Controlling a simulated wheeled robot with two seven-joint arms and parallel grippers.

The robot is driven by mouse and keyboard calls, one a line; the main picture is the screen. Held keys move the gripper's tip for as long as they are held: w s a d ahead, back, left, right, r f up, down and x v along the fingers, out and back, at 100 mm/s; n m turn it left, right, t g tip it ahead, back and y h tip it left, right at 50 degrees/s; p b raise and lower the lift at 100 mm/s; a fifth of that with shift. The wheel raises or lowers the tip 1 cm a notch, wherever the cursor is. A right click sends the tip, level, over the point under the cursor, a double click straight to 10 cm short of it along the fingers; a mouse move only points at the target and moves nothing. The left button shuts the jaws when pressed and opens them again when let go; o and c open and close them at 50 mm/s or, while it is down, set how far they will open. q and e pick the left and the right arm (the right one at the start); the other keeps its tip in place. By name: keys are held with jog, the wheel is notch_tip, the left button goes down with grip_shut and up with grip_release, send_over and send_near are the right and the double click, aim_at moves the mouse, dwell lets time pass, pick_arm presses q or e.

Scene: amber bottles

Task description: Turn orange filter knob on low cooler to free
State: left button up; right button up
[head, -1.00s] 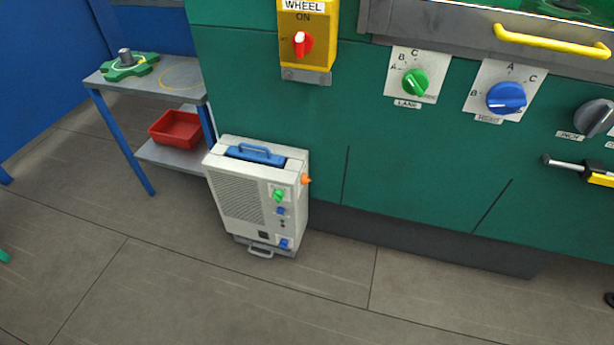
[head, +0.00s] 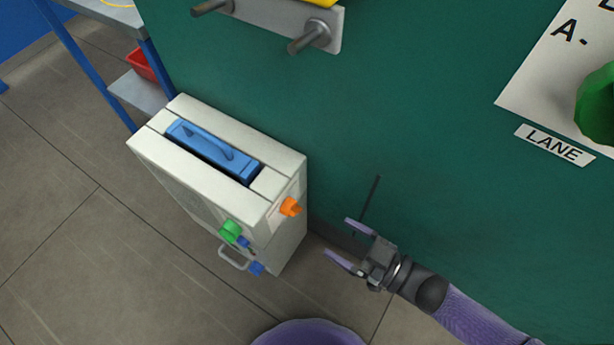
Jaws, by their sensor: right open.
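The low cooler (head: 285,165) is a pale box on the floor against the green wall, with a blue handle (head: 212,150) on its top. The orange filter knob (head: 290,206) sticks out of its right side, near the top. My right gripper (head: 343,243) is to the right of the knob and a little lower in the picture. Its two purple fingers are spread, point toward the cooler and hold nothing. A gap shows between the fingertips and the knob. My left gripper is out of view.
A green knob (head: 231,231) and blue knobs (head: 257,268) sit on the cooler's front, near a grey pull handle (head: 233,258). A blue-legged table (head: 80,62) with a red bin (head: 140,65) stands at left. The green wall (head: 400,110) rises behind my gripper.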

aim_at(299, 213)
jog(key=b+x, duration=0.3)
jog(key=x, duration=0.7)
jog(key=shift+a+r, duration=0.15)
jog(key=c, duration=0.4)
grip_shut()
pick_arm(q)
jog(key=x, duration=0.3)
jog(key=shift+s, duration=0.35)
